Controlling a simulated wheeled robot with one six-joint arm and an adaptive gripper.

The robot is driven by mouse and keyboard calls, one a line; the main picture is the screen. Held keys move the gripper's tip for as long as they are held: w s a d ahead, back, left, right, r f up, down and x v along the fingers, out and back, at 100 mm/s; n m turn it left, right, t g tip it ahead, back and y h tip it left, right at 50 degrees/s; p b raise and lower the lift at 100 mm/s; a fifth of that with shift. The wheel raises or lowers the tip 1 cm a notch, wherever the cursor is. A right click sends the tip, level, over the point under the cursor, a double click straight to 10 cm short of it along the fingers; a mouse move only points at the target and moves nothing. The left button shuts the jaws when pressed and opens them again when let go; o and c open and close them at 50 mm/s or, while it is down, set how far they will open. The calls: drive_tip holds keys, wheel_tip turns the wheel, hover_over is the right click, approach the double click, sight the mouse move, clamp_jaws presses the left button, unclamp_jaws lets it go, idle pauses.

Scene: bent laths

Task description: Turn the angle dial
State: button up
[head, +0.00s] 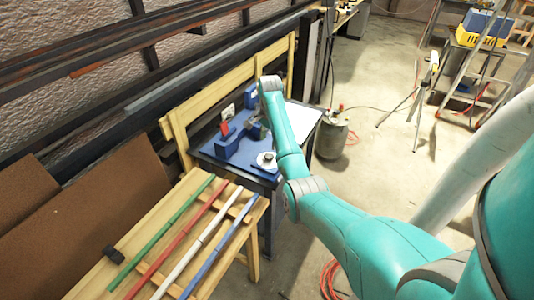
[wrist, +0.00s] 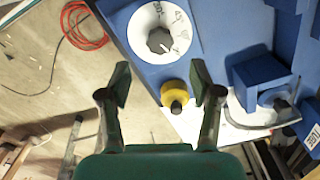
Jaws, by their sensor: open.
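The angle dial (wrist: 178,22) is a white disc with dark marks and a dark knob (wrist: 160,40) at its middle, on a blue surface at the top of the wrist view. In the head view the dial (head: 266,160) shows as a small white disc near the blue bench's front edge. My gripper (wrist: 160,78) is open and empty, its two fingers apart. In the wrist view the knob lies beyond the gap between the fingertips, with no contact visible. In the head view my gripper is small and partly hidden by my arm.
A yellow-collared black button (wrist: 175,98) sits beside the dial, close to the right finger. A blue block with a metal part (wrist: 262,85) stands to the right. Green, red, white and blue laths (head: 190,245) lie on a wooden bench. A grey canister (head: 331,137) stands beyond.

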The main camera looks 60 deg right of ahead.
sight(269, 156)
wheel_tip(269, 156, down, 8)
drive_tip(key=shift+r, duration=0.2)
drive_tip(key=c, duration=1.1)
